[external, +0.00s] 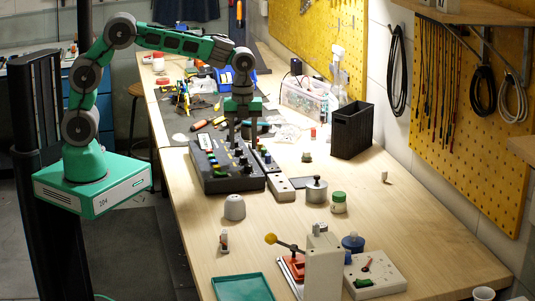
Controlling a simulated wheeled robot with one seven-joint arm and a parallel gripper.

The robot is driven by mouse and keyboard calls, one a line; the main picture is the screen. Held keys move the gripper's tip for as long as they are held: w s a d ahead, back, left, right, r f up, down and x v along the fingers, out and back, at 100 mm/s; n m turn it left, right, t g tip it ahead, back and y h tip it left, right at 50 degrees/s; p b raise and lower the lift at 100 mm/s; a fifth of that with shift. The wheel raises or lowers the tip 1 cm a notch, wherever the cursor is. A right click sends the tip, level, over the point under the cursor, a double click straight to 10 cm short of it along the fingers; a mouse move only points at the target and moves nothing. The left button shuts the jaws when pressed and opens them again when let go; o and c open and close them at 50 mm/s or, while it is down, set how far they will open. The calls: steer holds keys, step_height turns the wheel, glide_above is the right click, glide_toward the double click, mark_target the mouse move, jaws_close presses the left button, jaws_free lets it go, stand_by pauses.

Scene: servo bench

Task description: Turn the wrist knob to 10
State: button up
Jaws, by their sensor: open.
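A black control panel (228,184) lies on the wooden bench, left of the middle of the picture. It carries several small knobs (240,152) and coloured buttons. I cannot tell which knob is the wrist knob, and its markings are too small to read. My gripper (242,138) points down over the back part of the panel. Its two dark fingers are apart, with nothing seen held between them. I cannot tell whether the fingers touch a knob or hang above it.
A narrow grey box (280,187) lies close right of the panel. A grey metal pot (316,190), a green-lidded jar (338,203) and a black bin (351,132) stand further right. A grey dome (234,207) stands in front. Tools lie behind.

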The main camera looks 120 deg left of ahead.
mark_target(244, 156)
step_height(244, 156, down, 4)
steer(key=shift+f+p, duration=0.1)
steer(key=shift+p, duration=0.2)
jaws_close()
stand_by(0.3)
